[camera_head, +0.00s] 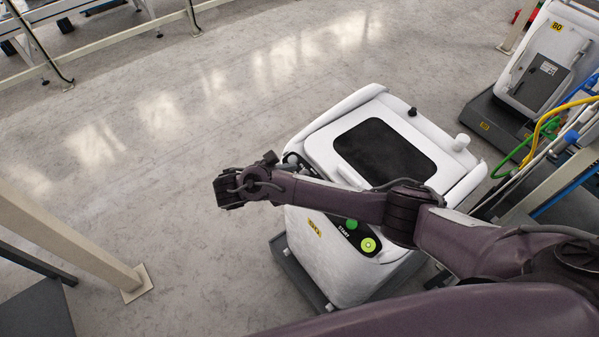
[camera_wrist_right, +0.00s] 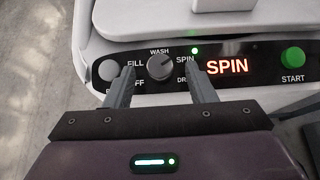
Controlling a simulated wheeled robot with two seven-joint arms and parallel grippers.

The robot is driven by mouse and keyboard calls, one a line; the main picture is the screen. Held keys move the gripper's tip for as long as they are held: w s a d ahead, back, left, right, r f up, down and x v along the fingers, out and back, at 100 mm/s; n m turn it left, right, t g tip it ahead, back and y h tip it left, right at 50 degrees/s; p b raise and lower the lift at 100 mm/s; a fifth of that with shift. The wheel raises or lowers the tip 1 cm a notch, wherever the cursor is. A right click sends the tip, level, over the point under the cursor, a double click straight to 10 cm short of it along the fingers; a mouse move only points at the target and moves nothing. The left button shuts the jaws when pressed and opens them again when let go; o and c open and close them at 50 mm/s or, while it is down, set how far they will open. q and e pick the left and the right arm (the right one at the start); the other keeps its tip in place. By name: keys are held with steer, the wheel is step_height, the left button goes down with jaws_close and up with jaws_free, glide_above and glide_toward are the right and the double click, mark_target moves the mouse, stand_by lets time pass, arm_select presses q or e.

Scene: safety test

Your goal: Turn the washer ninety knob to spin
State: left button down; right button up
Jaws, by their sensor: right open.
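The white washer (camera_head: 325,262) with a dark lid window stands at the centre right of the head view; its yellow tag is too small to read surely. The right wrist view shows the grey knob (camera_wrist_right: 160,66) on its black panel. FILL, WASH and SPIN labels surround it, and its mark seems turned right, toward SPIN. The red display (camera_wrist_right: 227,66) reads SPIN, and a small green light glows beside the SPIN label. My right gripper (camera_wrist_right: 159,71) is open, with one finger on each side of the knob; contact cannot be told. My left gripper is out of view.
A green START button (camera_wrist_right: 293,58) is right of the display. A yellow-green button (camera_head: 368,244) is on the washer's front panel. Another white machine (camera_head: 548,62) tagged 80 and coloured hoses stand right. A beige post (camera_head: 75,240) stands left; the floor between is clear.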

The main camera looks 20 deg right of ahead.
steer(key=p+v, duration=0.4)
steer(key=v, duration=0.2)
steer(key=shift+r, duration=0.2)
steer(key=shift+a, duration=0.1)
